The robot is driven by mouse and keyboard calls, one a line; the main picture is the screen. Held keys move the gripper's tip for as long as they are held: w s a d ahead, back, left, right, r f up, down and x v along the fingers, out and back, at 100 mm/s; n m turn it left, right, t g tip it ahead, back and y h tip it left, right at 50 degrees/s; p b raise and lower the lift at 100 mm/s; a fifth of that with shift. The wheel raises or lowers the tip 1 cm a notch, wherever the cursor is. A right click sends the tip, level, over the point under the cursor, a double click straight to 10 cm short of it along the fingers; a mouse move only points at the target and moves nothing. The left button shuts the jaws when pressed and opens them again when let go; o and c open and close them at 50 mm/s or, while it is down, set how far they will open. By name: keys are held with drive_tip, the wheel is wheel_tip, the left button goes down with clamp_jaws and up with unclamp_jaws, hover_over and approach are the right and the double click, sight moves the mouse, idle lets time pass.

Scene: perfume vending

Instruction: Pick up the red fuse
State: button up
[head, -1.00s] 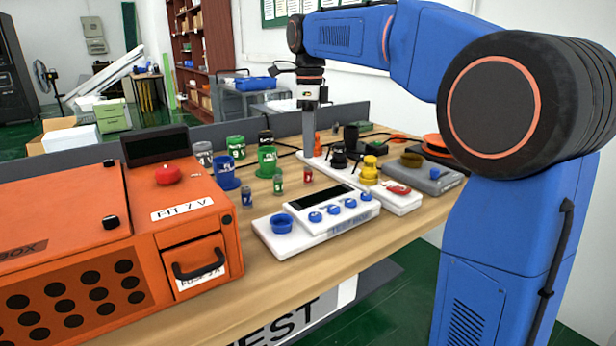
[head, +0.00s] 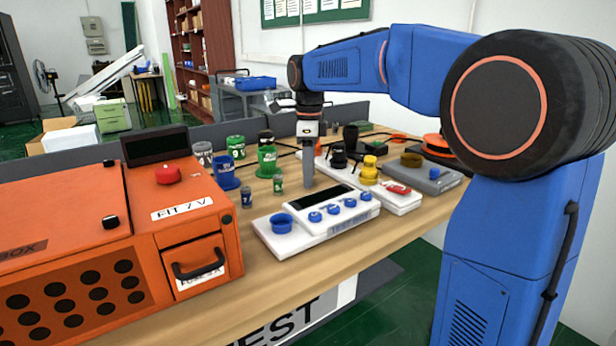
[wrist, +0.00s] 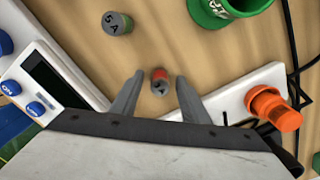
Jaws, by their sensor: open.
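The red fuse (wrist: 159,75) stands on the wooden table in the wrist view, a small cylinder with a grey top. My gripper (wrist: 157,92) is open, with one finger on each side of the red fuse and a gap to both. In the head view my gripper (head: 308,182) points down at the table behind the white tester, and it hides the red fuse there. A green fuse (head: 278,184) and a blue fuse (head: 246,197) stand to its left. The green fuse also shows in the wrist view (wrist: 117,23).
The white tester (head: 318,222) with blue knobs stands in front. A white strip (head: 403,203) with black, yellow and red parts lies to the right. Green (head: 267,160) and blue (head: 225,172) holders stand behind left. An orange box (head: 190,225) fills the left.

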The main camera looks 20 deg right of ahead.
drive_tip(key=shift+c, duration=0.7)
clamp_jaws()
wheel_tip(320, 180, up, 10)
drive_tip(key=shift+r, duration=0.1)
drive_tip(key=shift+s, duration=0.1)
